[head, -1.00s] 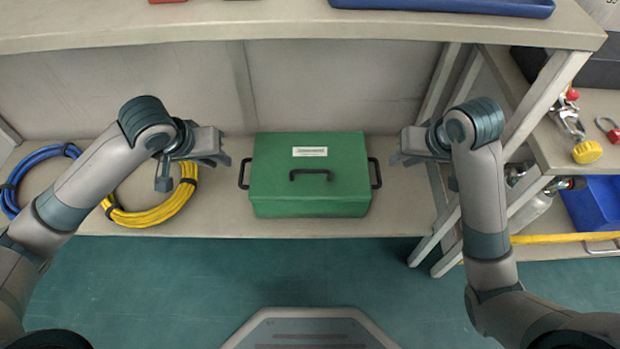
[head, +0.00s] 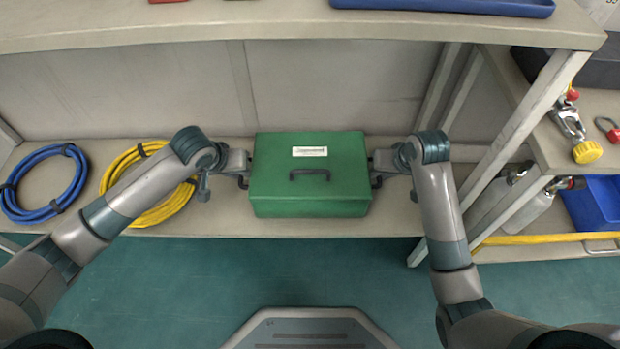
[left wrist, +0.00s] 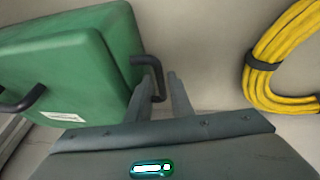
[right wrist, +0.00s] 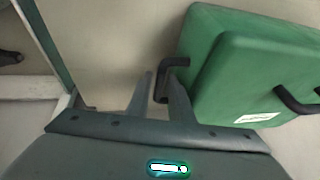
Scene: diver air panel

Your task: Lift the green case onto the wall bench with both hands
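The green case (head: 310,190) rests on the lower shelf (head: 400,226), with a black handle on its lid and one black handle on each side. My left gripper (head: 243,171) is at its left side handle. In the left wrist view my open fingers (left wrist: 164,90) stand on either side of that handle (left wrist: 150,66). My right gripper (head: 378,171) is at the right side handle. In the right wrist view its open fingers (right wrist: 156,92) straddle that handle (right wrist: 172,66). The wall bench (head: 270,22) is the upper surface above the case.
A blue hose coil (head: 42,208) and a yellow hose coil (head: 165,212) lie left of the case. A blue tray (head: 450,6) sits on the bench. A bench leg (head: 510,150) and a side shelf with valves (head: 570,125) stand to the right.

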